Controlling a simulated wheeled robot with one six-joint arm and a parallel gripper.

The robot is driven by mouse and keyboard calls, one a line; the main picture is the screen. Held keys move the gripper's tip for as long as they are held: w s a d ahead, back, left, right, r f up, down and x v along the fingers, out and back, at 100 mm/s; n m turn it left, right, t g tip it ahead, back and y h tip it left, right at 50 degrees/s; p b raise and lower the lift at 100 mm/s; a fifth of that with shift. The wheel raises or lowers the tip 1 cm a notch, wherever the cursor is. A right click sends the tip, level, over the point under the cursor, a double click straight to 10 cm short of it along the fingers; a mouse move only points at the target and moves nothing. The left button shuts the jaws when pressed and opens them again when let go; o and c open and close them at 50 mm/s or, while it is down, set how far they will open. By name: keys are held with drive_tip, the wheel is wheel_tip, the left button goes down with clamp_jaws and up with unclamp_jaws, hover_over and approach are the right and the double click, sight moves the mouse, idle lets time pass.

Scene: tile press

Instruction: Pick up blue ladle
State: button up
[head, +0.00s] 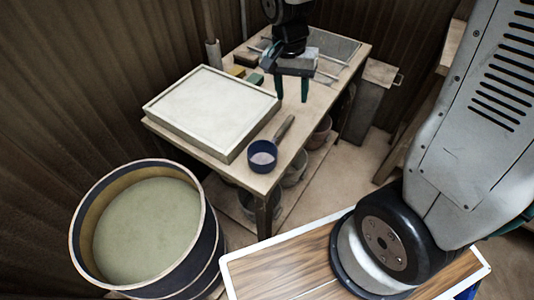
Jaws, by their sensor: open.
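The blue ladle (262,158) lies at the near right corner of the wooden table (262,183), beside the white framed tray. Its bowl faces up with something pale inside. Its brownish handle points up and to the right in the picture, along the table's edge. My gripper (291,96) is farther back, over the rear part of the table. Its two dark green fingers point down and stand apart, with nothing visible between them. It is clear of the ladle.
A white framed tray (212,105) fills the table's left part. Small blocks (246,59) and thin rods lie behind it. A large round tub (145,232) of greenish liquid stands at the lower left. Buckets (318,136) sit under the table. A grey bin (368,103) stands right.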

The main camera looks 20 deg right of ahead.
sight(280, 129)
drive_tip(key=w+f+m, duration=0.1)
drive_tip(key=f, duration=0.5)
drive_tip(key=w+f+m, duration=0.1)
drive_tip(key=f, duration=0.5)
drive_tip(key=w+a+f+m, duration=0.1)
drive_tip(key=f, duration=0.5)
drive_tip(key=shift+g, duration=0.4)
clamp_jaws()
